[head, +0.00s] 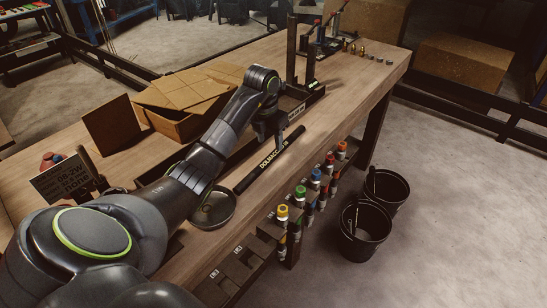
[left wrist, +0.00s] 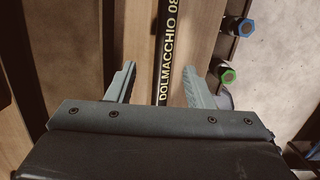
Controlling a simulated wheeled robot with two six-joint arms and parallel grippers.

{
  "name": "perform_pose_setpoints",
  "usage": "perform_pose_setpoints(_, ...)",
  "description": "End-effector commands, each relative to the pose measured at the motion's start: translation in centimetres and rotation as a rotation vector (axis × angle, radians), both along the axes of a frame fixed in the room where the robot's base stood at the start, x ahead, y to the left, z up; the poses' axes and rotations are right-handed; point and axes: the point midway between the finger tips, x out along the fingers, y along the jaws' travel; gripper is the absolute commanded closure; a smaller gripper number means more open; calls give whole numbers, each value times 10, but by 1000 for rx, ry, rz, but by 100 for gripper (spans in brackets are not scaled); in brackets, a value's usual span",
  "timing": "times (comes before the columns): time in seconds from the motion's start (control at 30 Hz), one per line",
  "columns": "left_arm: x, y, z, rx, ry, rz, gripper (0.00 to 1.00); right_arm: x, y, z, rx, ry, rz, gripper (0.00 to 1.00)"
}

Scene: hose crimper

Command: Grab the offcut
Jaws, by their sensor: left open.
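The offcut is a black length of hose (head: 262,168) with light lettering reading "DOLMACCHIO". It lies on the wooden bench, along the front edge. My left gripper (head: 271,140) points down over its far part, with fingers apart. My right gripper is not in view.
A dark round dish (head: 213,210) sits near the hose's near end. An open cardboard box (head: 180,122) stands behind my arm. A dark upright stand (head: 303,75) is beyond the gripper. Colour-capped fittings (head: 315,176) line the bench front. Two black buckets (head: 362,235) stand on the floor.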

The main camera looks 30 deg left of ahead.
Motion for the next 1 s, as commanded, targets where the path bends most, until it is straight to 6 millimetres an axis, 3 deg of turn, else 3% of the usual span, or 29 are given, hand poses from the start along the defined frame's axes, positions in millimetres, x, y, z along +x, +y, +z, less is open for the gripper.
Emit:
perform_pose_setpoints(0.17, 2, -2, -11, -2, 4, 1, 53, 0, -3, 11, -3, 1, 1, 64)
perform_pose_setpoints(0.43, 8, -6, -47, -1, 4, 1, 53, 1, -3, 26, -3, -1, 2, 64)
perform_pose_setpoints(0.73, 9, -5, -54, 1, 0, 0, 53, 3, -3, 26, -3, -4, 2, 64)
perform_pose_setpoints(1.0, 9, -5, -54, 1, 0, 0, 87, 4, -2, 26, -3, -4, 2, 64)
